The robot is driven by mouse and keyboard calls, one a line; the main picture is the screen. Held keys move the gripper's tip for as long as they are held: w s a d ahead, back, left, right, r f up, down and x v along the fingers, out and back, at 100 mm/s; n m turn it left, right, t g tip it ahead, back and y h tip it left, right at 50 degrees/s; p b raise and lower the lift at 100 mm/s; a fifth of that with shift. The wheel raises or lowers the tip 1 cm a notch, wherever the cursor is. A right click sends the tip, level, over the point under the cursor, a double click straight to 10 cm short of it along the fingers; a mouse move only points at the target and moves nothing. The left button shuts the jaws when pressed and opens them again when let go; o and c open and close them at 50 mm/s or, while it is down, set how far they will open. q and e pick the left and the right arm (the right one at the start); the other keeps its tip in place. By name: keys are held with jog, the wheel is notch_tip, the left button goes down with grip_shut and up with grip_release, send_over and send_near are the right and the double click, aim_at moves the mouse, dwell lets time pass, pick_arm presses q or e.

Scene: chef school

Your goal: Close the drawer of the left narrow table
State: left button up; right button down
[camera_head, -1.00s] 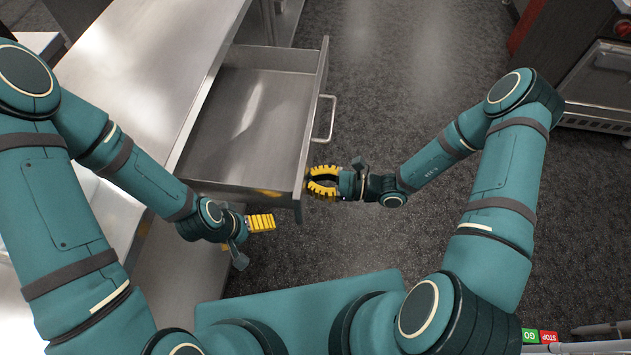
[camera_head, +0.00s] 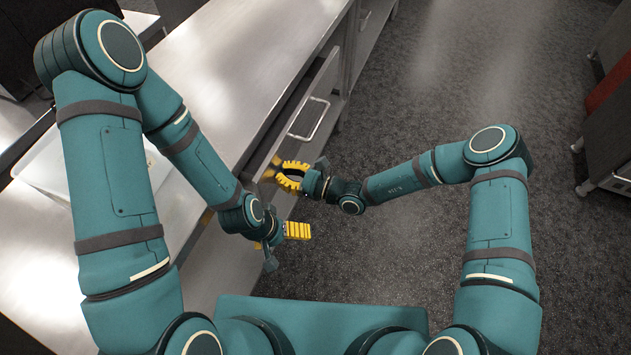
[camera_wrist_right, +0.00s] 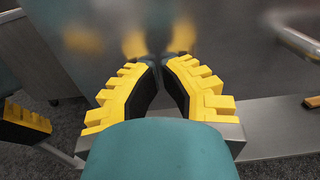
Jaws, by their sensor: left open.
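The left narrow table (camera_head: 255,60) is a metal table running diagonally along the left. Its drawer front (camera_head: 282,145) stands close to the table edge, with only a narrow strip between them. The bar handle (camera_head: 309,118) is on that front. My right gripper (camera_head: 292,176) is at the near end of the front, fingers pointing at it. In the right wrist view its fingertips (camera_wrist_right: 160,62) are slightly apart, with nothing between them, facing the reflective metal; contact is unclear. My left gripper (camera_head: 290,231) is open, seen edge-on, below the right one and beside the table.
A pale tray (camera_head: 45,165) lies on the table at the left, partly behind my left arm. Dark grey floor (camera_head: 430,100) is free to the right of the table. A dark appliance (camera_head: 612,120) stands at the far right.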

jog(key=x, duration=0.6)
jog(key=shift+a, duration=0.1)
pick_arm(q)
jog(key=shift+d+r, duration=0.1)
pick_arm(e)
jog(key=shift+a+r, duration=0.1)
jog(key=shift+w, duration=0.1)
jog(key=shift+d, duration=0.4)
pick_arm(q)
jog(key=shift+s+d+r+p, duration=0.2)
jog(key=shift+s+r+p, duration=0.2)
jog(key=shift+s+p, duration=0.05)
jog(key=shift+s+d+r+p, duration=0.15)
jog(key=shift+s+r+p, duration=0.25)
jog(key=shift+s, duration=0.05)
pick_arm(e)
jog(key=v, duration=1.3)
jog(key=shift+s+d, duration=0.2)
jog(key=shift+s, duration=0.1)
